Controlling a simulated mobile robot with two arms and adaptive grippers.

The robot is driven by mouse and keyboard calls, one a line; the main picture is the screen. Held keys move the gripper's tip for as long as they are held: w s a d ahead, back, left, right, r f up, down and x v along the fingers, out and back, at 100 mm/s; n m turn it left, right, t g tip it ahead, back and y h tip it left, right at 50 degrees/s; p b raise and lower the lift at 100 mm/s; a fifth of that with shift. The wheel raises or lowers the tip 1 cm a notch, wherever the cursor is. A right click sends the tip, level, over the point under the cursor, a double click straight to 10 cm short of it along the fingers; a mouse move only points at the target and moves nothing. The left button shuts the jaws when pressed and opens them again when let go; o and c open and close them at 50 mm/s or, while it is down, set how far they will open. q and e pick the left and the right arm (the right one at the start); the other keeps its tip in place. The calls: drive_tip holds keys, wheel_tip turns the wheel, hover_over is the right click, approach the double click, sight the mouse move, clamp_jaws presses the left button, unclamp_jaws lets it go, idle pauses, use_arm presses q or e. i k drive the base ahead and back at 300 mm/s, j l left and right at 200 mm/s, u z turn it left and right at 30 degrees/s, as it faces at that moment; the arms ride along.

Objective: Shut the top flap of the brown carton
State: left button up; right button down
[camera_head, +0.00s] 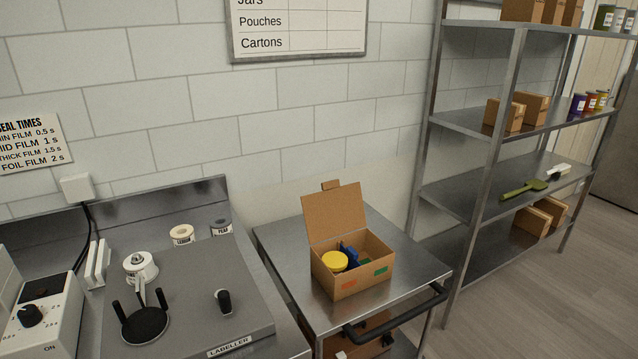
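The brown carton (351,283) stands on a steel cart, right of the middle of the head view. The box is open at the top. Inside I see a yellow round lid (334,261), something blue (348,252) and something green (365,261). The front wall has an orange and a green mark. Neither of my grippers is in view.
The steel cart (420,268) has a black handle (400,316) at its front right and bare top around the carton. The labeller (190,295) and a sealer box (42,315) stand left. A steel shelf rack (470,190) stands right, with cartons and jars.

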sight(336, 210)
drive_tip(key=i+l+u, duration=0.1)
drive_tip(key=u, duration=0.35)
drive_tip(key=l+u, duration=0.45)
drive_tip(key=i+l+u, duration=0.1)
drive_tip(key=u, duration=0.4)
drive_tip(key=l+u, duration=0.1)
drive_tip(key=l, duration=0.35)
drive_tip(key=l+u, duration=0.1)
drive_tip(key=l, duration=0.35)
drive_tip(key=k+l+u, duration=0.1)
drive_tip(key=l, duration=0.35)
drive_tip(key=k+l+u, duration=0.1)
drive_tip(key=l, duration=0.35)
drive_tip(key=k+l+u, duration=0.15)
drive_tip(key=l, duration=0.3)
drive_tip(key=l+u, duration=0.1)
drive_tip(key=l, duration=0.3)
drive_tip(key=k, duration=0.05)
